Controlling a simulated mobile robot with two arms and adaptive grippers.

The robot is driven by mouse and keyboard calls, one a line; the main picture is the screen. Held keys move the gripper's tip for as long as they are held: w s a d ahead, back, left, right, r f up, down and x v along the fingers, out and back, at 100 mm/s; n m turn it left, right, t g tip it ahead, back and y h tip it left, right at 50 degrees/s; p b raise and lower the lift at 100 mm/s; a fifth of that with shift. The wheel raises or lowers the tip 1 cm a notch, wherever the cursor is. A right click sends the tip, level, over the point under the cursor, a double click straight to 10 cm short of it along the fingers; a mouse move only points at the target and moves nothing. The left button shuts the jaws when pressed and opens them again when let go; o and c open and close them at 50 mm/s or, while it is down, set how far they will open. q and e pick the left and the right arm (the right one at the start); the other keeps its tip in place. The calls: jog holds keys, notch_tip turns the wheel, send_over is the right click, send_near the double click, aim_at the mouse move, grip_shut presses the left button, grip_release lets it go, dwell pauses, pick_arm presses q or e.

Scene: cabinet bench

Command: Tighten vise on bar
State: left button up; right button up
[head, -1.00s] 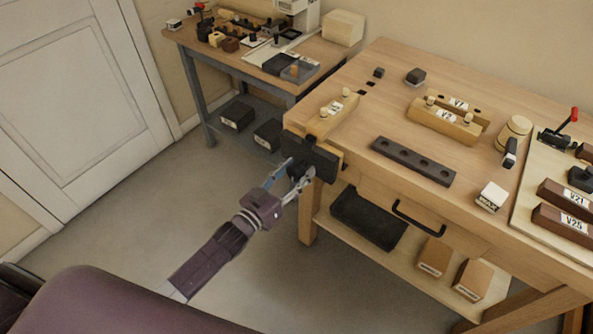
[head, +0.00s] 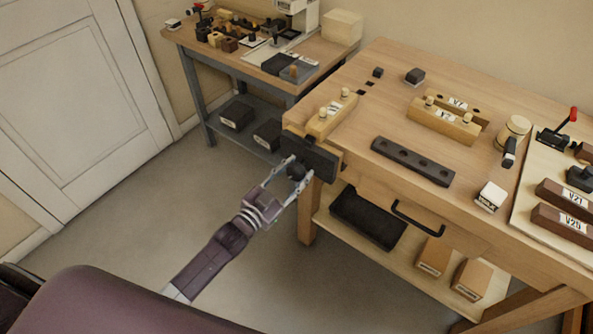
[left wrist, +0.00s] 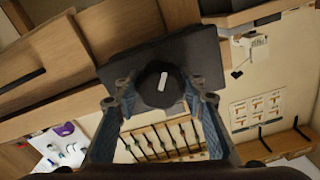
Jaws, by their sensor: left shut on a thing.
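The dark vise (head: 312,158) is fixed on the near left corner of the wooden bench. Its round dark knob (head: 296,171) sticks out from the front; in the left wrist view the knob (left wrist: 161,86) bears a white mark. My left gripper (head: 297,172) is shut on the knob, one finger on each side; both fingers (left wrist: 160,103) also show in the left wrist view. A pale wooden bar-like block (head: 330,118) with small pegs and a label lies right behind the vise. I cannot tell whether the jaws touch it. My right gripper is out of view.
On the bench (head: 400,85) are a black strip with holes (head: 412,161), pegged wooden blocks (head: 443,122), a mallet (head: 514,135) and a white cube (head: 491,196). A drawer handle (head: 418,218) juts from the front. The floor to the left is clear.

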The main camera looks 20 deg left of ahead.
pick_arm(q)
jog(key=shift+f, duration=0.1)
jog(key=o, duration=1.2)
jog(key=shift+s, duration=0.15)
jog(key=v, duration=1.2)
